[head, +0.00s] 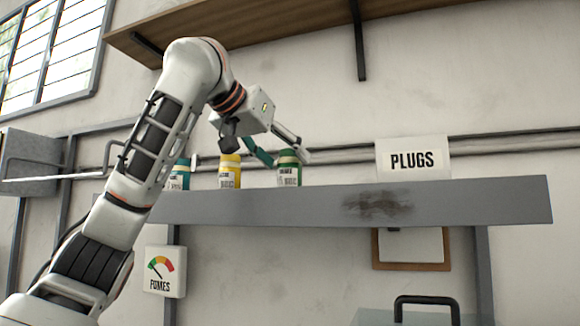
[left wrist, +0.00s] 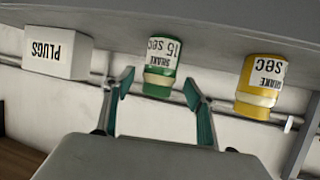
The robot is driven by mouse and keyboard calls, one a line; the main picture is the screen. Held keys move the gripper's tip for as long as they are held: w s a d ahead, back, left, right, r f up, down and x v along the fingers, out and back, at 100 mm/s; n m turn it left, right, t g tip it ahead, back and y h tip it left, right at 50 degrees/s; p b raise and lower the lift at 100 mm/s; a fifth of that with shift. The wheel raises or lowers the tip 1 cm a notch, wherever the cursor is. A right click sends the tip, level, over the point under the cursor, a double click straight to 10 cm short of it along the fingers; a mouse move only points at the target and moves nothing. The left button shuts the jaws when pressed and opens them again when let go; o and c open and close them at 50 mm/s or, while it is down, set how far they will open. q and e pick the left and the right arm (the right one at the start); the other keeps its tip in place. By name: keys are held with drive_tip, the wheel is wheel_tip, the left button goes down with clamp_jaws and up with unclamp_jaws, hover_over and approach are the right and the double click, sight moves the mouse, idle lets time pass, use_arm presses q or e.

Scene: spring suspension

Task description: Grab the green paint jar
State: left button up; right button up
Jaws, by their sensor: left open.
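The green paint jar (head: 289,173) stands upright on the grey shelf (head: 460,200), to the right of the yellow jar. In the left wrist view, which is upside down, the green jar (left wrist: 163,66) shows between the two teal fingertips (left wrist: 159,80), with gaps on both sides. The gripper does not hold it. My right gripper is not in view.
The yellow jar (head: 229,171) stands just left of the green one. A teal jar (head: 181,174) is partly behind my left arm. A white PLUGS box (head: 412,159) stands to the right, with free shelf between. A wooden shelf (head: 280,22) hangs above.

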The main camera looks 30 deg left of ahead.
use_arm(q)
drive_tip(key=shift+x, duration=1.5)
drive_tip(key=shift+r, duration=0.1)
drive_tip(key=c, duration=1.4)
drive_tip(key=shift+r, duration=0.15)
